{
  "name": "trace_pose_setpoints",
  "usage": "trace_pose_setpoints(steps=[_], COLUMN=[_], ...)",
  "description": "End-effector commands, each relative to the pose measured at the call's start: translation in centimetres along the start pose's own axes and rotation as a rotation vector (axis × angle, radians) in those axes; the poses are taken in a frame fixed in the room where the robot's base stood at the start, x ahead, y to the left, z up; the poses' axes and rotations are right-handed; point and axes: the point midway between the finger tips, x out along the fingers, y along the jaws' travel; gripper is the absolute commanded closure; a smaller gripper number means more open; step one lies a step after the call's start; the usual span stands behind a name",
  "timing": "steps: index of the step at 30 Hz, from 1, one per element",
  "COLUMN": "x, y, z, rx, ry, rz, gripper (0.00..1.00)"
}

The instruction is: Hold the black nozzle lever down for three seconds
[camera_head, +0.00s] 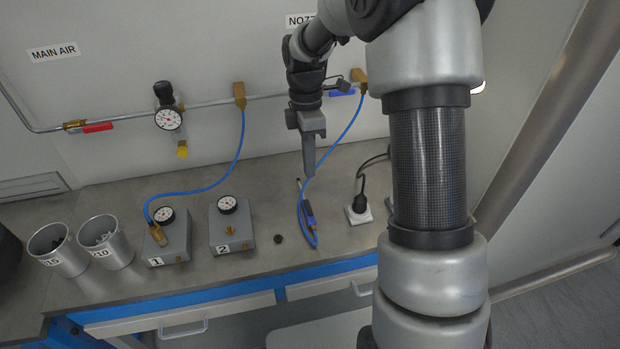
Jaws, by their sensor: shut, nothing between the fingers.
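A blue air nozzle (309,213) lies on the grey bench, with a thin dark part pointing up toward the wall. A black lever cannot be told apart clearly on it at this size. A blue hose (347,130) runs from a brass fitting on the wall pipe down toward the nozzle. My gripper (309,174) points down with its fingers together and empty. Its tips appear just beyond the nozzle's body, beside the thin dark part. Whether they touch anything cannot be told.
Box 1 (177,240) with a blue hose and box 2 (231,229), both with gauges, stand left of the nozzle. A small black knob (278,239) lies between. A white socket (357,214) with a black plug is at right. Two metal cups (118,252) (70,262) stand far left.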

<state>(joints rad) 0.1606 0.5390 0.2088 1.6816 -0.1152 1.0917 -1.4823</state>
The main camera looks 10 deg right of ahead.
Motion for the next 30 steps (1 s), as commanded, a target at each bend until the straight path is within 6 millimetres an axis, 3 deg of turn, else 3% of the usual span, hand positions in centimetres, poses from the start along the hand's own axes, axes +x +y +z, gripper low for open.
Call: trace_pose_setpoints(steps=[15, 21, 30], x=[10.3, 12.2, 12.6], y=[-0.1, -0.1, 0.0], z=[0.0, 0.0, 0.0], rx=[0.000, 0.000, 0.001], ry=[0.000, 0.000, 0.000], rz=[-0.003, -0.001, 0.001], gripper=[1.00, 1.00, 1.00])
